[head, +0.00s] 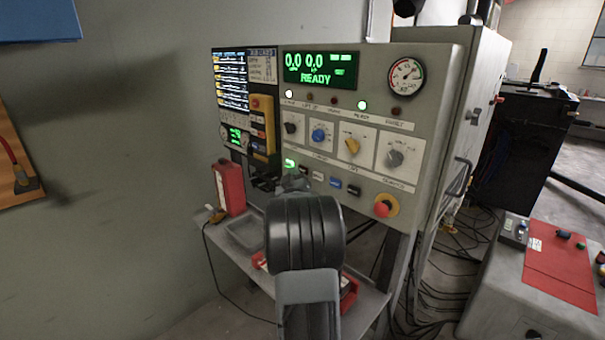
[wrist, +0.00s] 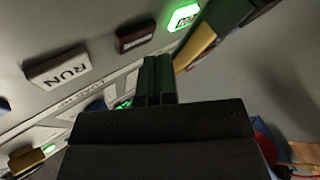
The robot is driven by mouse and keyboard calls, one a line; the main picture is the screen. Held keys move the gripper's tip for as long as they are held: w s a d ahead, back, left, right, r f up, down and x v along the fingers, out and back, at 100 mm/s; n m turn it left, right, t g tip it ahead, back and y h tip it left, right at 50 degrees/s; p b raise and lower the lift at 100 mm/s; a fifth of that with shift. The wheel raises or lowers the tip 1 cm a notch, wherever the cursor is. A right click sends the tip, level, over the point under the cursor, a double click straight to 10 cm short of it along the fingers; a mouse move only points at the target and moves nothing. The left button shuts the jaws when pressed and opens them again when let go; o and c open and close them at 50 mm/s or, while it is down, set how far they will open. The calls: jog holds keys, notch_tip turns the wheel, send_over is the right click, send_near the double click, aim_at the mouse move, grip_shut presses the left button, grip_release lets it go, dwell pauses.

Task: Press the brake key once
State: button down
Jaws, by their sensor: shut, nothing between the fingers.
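The control panel (head: 445,110) carries a slanting row of keys: a lit green key (head: 290,163), a dark red key (head: 305,170), a white key (head: 318,177), a blue key (head: 336,183) and a dark key (head: 353,190). In the wrist view the green key (wrist: 183,16) glows, the dark red key (wrist: 135,36) is beside it, and the white key (wrist: 58,68) reads RUN. I cannot read which is the brake key. My gripper (head: 291,181) is shut and empty, just below the left keys; its fingertips (wrist: 158,62) point towards the gap near the green and dark red keys. Contact is not visible.
A red emergency stop (head: 382,209) sits at the panel's lower right. A yellow pendant (head: 262,127) hangs at the left of the keys. Below, a shelf (head: 365,305) holds a red container (head: 229,187). The display (head: 320,68) reads READY.

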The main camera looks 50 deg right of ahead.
jog(key=shift+w+a+b, duration=0.15)
jog(key=shift+a+b, duration=0.9)
jog(key=shift+a, duration=1.45)
notch_tip(320, 180, down, 10)
jog(key=a+g+y, duration=0.3)
jog(key=y, duration=0.4)
jog(key=s+a+f+g+y+p, duration=0.2)
jog(key=a+y, duration=0.1)
jog(key=a, duration=0.4)
jog(key=s+a+f+g+y+p, duration=0.1)
jog(key=s+a+y+p, duration=0.15)
jog(key=a, duration=0.45)
jog(key=s+a+r+n+g+y+p, duration=0.2)
jog(key=s+a+r, duration=0.3)
jog(key=a, duration=0.5)
jog(key=s+a+r+n+g+y+p, duration=0.1)
jog(key=s+a+r+n+y+p, duration=0.1)
jog(key=s+a+r+p, duration=0.2)
jog(key=s+a+r, duration=0.1)
jog(key=s+a, duration=0.2)
jog(key=a, duration=0.3)
jog(key=shift+a+r+n+g+p, duration=0.2)
jog(key=shift+r+n+g+p, duration=0.1)
jog(key=shift+g+p, duration=0.1)
